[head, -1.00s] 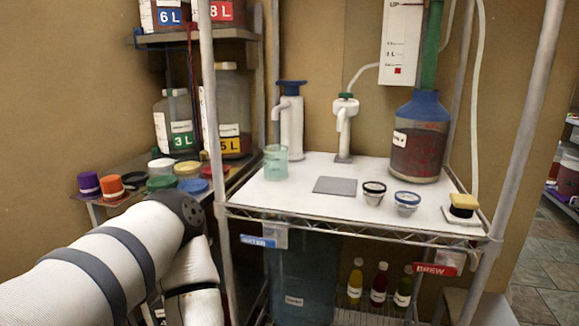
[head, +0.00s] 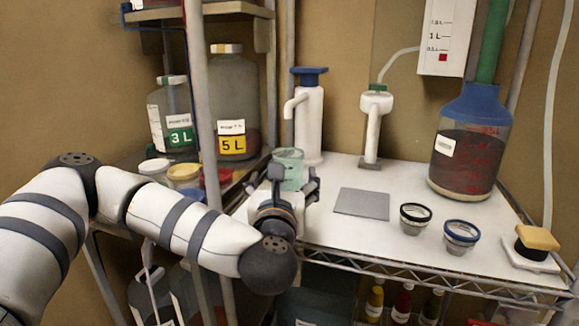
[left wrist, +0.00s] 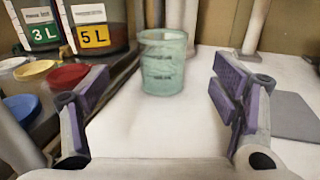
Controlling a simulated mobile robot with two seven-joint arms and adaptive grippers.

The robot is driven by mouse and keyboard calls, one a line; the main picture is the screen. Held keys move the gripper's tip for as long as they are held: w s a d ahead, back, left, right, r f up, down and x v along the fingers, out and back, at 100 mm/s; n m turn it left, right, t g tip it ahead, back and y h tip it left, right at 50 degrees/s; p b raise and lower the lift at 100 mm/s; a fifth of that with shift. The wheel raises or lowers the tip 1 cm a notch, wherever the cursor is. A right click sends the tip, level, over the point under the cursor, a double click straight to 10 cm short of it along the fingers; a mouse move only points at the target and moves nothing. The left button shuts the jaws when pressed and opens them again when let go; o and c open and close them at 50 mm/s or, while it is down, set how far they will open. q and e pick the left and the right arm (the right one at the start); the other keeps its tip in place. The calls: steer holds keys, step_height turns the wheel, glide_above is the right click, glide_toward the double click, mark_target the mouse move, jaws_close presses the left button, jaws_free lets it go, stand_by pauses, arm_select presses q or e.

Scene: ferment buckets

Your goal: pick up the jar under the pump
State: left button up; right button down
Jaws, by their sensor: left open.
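The jar (head: 289,165) is a translucent pale green cup with dark markings, standing upright on the white shelf top. It is in front of the white pump with the blue top (head: 308,115), near its spout. In the left wrist view the jar (left wrist: 164,65) stands ahead, between the lines of the two fingers and a little beyond their tips. My left gripper (head: 287,190) is open and empty, just in front of the jar; its purple-padded fingers show wide apart in the left wrist view (left wrist: 160,95). The jar's lower part is hidden by the gripper in the head view. My right gripper is not in view.
A second white pump (head: 373,125) stands to the right, with a grey mat (head: 362,203) in front. Two small jars (head: 414,218) and a large blue-topped jug (head: 468,150) are farther right. A shelf post (head: 202,120) rises left of the gripper. Colored lids (left wrist: 68,77) lie left.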

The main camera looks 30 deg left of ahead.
mark_target(287, 162)
arm_select(q)
steer(key=x, duration=1)
steer(key=shift+w+r, duration=0.2)
steer(key=shift+w, duration=0.2)
steer(key=c, duration=1.5)
